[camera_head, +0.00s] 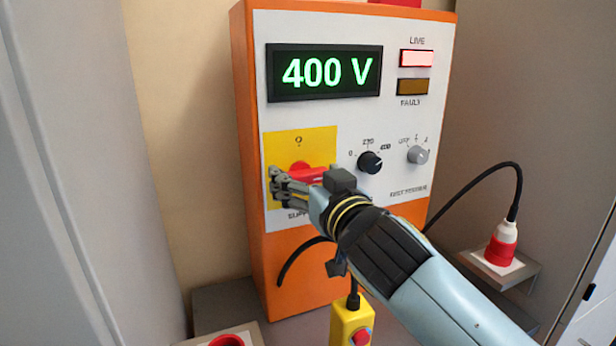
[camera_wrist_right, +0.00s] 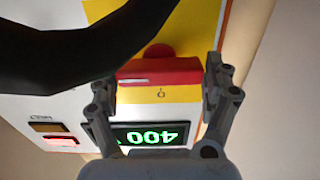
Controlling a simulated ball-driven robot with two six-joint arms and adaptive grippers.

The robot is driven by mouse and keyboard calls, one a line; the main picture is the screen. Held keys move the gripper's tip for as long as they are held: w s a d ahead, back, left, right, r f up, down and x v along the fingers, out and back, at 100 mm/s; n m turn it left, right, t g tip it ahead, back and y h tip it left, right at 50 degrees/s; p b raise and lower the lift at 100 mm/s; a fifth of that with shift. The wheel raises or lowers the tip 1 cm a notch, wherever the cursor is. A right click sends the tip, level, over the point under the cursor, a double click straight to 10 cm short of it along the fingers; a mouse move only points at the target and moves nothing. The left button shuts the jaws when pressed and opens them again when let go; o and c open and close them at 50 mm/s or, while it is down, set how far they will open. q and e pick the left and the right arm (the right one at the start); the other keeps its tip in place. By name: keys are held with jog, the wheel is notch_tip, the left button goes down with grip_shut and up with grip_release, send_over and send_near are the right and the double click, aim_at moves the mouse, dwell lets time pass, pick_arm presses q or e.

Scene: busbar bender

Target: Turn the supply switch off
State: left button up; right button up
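The supply switch is a red rotary handle (camera_head: 308,174) on a yellow plate (camera_head: 284,144) at the left of the panel; its bar lies roughly horizontal. My right gripper (camera_head: 275,184) is in front of it and hides part of the handle and its label. In the right wrist view, upside down, the red handle (camera_wrist_right: 160,72) lies between the two spread fingers of my right gripper (camera_wrist_right: 158,80), one finger near each end. I cannot tell whether they touch it. The display (camera_head: 324,72) reads 400 V. My left gripper is not in view.
The LIVE lamp (camera_head: 416,58) is bright; the FAULT lamp (camera_head: 413,87) is dark amber. A black knob (camera_head: 370,162) and a grey knob (camera_head: 418,155) sit right of the switch. A yellow pendant box (camera_head: 351,322) is below my arm, and a red-white plug (camera_head: 502,244) stands at right.

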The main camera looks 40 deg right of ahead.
jog(key=c, duration=0.6)
jog(key=shift+n, duration=0.3)
jog(key=n+p, duration=0.2)
jog(key=n, duration=0.4)
jog(key=shift+a, duration=0.1)
jog(key=n+p, duration=0.1)
jog(key=n, duration=0.4)
jog(key=shift+a+f+n, duration=0.1)
jog(key=shift+n, duration=0.3)
jog(key=n+p, duration=0.1)
jog(key=n, duration=0.4)
jog(key=shift+f+p, duration=0.15)
jog(key=shift+p, duration=0.15)
jog(key=shift+n, duration=0.4)
